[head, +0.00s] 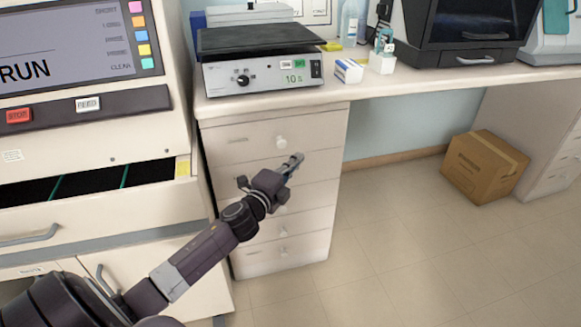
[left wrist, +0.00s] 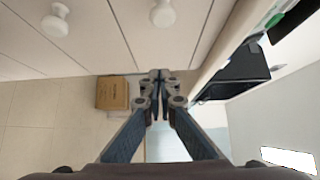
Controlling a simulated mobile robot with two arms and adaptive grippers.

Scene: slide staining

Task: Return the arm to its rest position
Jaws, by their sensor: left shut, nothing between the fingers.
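My left gripper (head: 293,160) is in front of the white drawer cabinet (head: 270,232) under the bench. It points up and to the right, away from my body. In the left wrist view the fingertips of the same gripper (left wrist: 159,76) meet, with nothing between them. Drawer knobs of the cabinet show at the top of that view. My right gripper is in neither view.
A white staining machine (head: 100,222) with an open drawer stands at the left. A hotplate-like device (head: 262,76) sits on the bench (head: 420,78) above my gripper. A cardboard box (head: 485,166) lies on the floor at the right. The floor in front is clear.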

